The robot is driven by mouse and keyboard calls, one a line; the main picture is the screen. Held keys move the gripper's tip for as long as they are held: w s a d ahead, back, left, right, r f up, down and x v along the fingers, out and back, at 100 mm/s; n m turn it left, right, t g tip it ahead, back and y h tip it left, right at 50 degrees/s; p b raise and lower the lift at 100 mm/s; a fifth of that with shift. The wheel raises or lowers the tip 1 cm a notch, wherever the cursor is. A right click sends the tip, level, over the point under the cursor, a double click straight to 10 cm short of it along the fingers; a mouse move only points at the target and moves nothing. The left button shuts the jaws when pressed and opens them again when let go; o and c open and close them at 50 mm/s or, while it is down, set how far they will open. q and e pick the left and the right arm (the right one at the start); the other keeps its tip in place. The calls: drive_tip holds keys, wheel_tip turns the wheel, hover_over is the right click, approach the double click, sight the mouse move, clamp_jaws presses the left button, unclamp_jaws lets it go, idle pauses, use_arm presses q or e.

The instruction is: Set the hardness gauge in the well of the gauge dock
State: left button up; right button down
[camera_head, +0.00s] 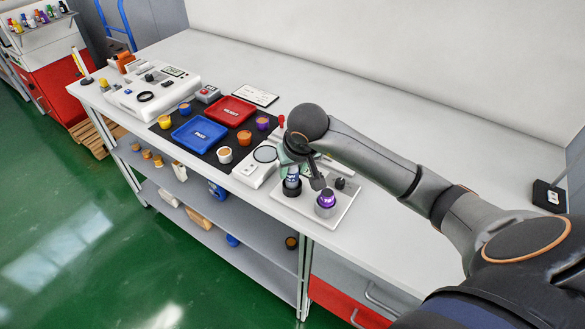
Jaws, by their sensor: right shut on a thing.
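My right gripper (304,182) reaches in from the right over a light grey plate (342,208), which I take to be the gauge dock. It is shut on a small pale and blue thing (292,172), probably the hardness gauge, partly hidden by the gripper. The thing is roughly upright directly over a black round holder (291,188) at the plate's left side. I cannot tell whether it is inside or just above the holder. A purple-topped grey cylinder (326,200) and a black knob (340,183) are on the plate. My left gripper is not in view.
Left of the plate is a white scale (248,171) with a round pan. A black mat carries a blue tray (200,134), a red tray (232,110) and several small pots. A white machine (155,92) stands farther left. The bench behind and right of my arm is mostly clear.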

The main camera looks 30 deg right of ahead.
drive_tip(key=shift+f+b, duration=0.2)
drive_tip(key=shift+b, duration=0.1)
drive_tip(key=c, duration=0.5)
unclamp_jaws()
drive_tip(key=shift+r, duration=0.1)
